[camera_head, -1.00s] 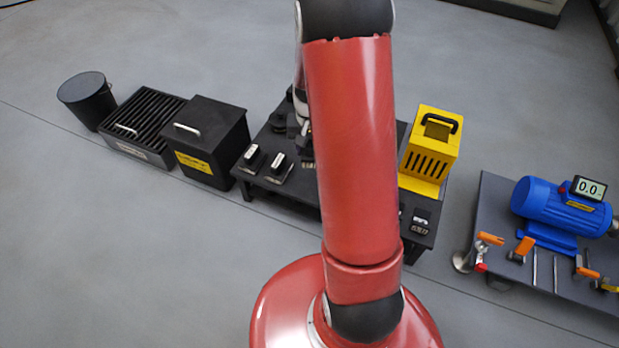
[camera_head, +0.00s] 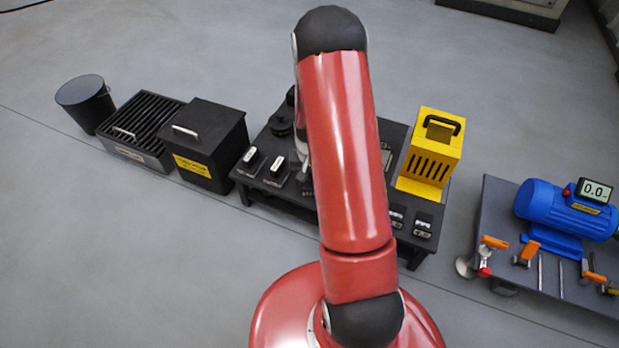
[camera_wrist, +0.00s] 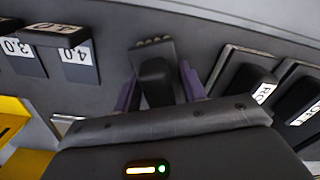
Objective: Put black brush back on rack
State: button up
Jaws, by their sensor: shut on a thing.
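In the wrist view my gripper (camera_wrist: 157,84) has its two purple fingers closed on the sides of a black block-like thing (camera_wrist: 154,72), which I take to be the black brush. A row of small bumps shows along its far edge. It is over a dark grey surface; whether it touches that surface I cannot tell. In the head view my red arm hides most of the gripper and the brush. I cannot make out which part of the dark bench (camera_head: 259,186) is the rack.
Two black pieces with white labels (camera_head: 249,158) (camera_head: 274,169) stand on the bench's left; plates marked 3.0 and 4.0 (camera_wrist: 77,62) lie opposite. A yellow slotted box (camera_head: 431,150) stands right. A black lidded box (camera_head: 206,142) and a blue motor (camera_head: 560,210) flank the bench.

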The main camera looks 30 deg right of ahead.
jog(key=shift+f, duration=0.2)
jog(key=o, duration=1)
jog(key=shift+r, duration=0.1)
